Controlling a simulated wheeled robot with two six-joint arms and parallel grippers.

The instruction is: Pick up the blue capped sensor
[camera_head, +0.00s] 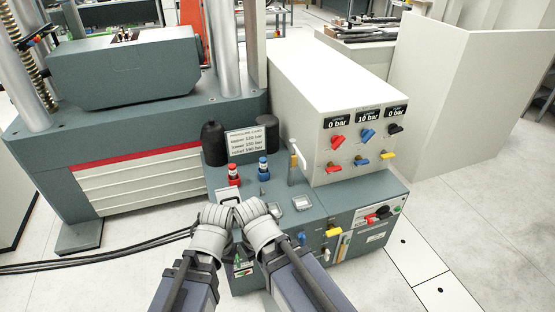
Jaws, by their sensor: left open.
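The blue capped sensor (263,168) stands upright on the teal bench top (305,212), in front of a pressure card. A similar red capped sensor (233,175) stands just left of it. My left gripper (228,204) is at the front of the bench, below and left of the blue sensor in the picture, apart from it; it is open. My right gripper (247,207) is close beside the left one, also apart from the sensor. Its fingers are foreshortened and I cannot tell whether they are open. The grippers hide part of the bench's front edge.
A pressure card (250,141) and a dark bottle (214,143) stand behind the sensors. An upright brass-coloured piece with a white handle (297,156) is to the right. A white cabinet (330,95) with coloured valve handles rises at the right. The test machine (140,160) stands at the left.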

